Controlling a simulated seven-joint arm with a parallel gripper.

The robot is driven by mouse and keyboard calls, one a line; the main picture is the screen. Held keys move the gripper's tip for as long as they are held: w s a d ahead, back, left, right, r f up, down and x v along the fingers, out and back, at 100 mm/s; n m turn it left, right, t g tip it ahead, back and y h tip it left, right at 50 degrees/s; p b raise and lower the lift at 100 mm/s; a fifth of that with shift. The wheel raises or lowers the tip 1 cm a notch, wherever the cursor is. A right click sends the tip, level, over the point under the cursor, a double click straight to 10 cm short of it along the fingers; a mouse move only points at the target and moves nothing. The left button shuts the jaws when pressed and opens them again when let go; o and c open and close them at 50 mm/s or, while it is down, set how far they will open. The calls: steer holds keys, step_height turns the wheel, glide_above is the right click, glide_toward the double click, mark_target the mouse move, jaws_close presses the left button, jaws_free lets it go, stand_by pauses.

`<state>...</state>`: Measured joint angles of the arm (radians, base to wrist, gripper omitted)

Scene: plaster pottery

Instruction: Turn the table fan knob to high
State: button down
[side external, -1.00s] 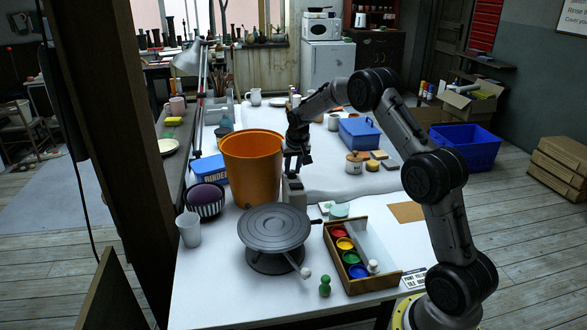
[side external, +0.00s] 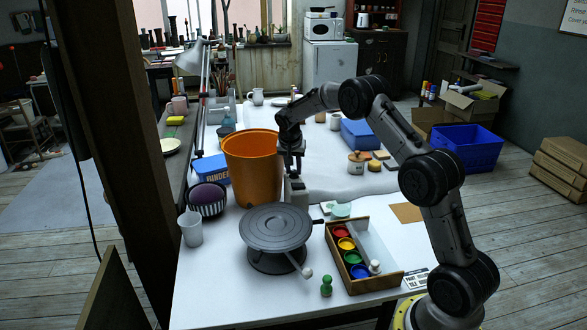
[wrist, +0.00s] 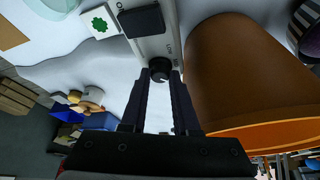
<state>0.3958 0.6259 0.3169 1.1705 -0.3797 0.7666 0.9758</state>
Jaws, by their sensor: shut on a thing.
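A small dark round knob (wrist: 160,70) sits on a pale grey panel of the table fan (wrist: 155,45) in the wrist view. Small lettering is printed beside it, only partly readable. My gripper (wrist: 160,78) has its two dark fingers on either side of the knob and is shut on it. The knob's pointer and exact setting cannot be made out. In the side view, the grey block of the fan (side external: 296,190) stands behind the dark turntable, with my gripper (side external: 292,172) directly above it. The knob is hidden there.
An orange bucket (side external: 252,165) stands close to the left of my gripper. A dark turntable (side external: 275,228) is in front. A wooden tray of paint pots (side external: 388,285) lies to the right. A blue lidded box (side external: 358,133) sits farther back.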

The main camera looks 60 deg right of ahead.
steer(key=c, duration=0.6)
jaws_free()
steer(key=shift+c, duration=0.2)
steer(key=v, duration=1.3)
steer(key=shift+r, duration=0.4)
steer(key=shift+a, duration=0.1)
